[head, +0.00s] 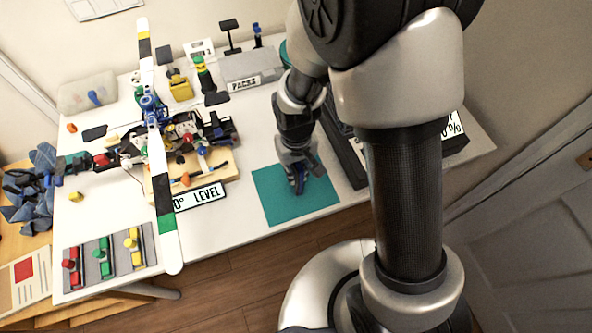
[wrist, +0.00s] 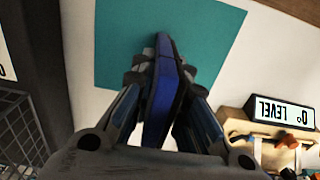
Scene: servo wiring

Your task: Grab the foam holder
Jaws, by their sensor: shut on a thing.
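My gripper (head: 299,178) is over the teal mat (head: 268,207), pointing down. In the wrist view my gripper (wrist: 161,72) is shut on a long, narrow blue piece with dark edges (wrist: 160,105). The piece runs lengthwise between the two fingers, and its far end lies over the teal mat (wrist: 118,35).
A drone-like assembly with a long white propeller (head: 148,70) stands left, by the "0° LEVEL" sign (head: 200,196). Grey pads (head: 92,268) with red, green and yellow parts lie front left. A dark tray (head: 345,150) stands right of the mat. The mat's front is clear.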

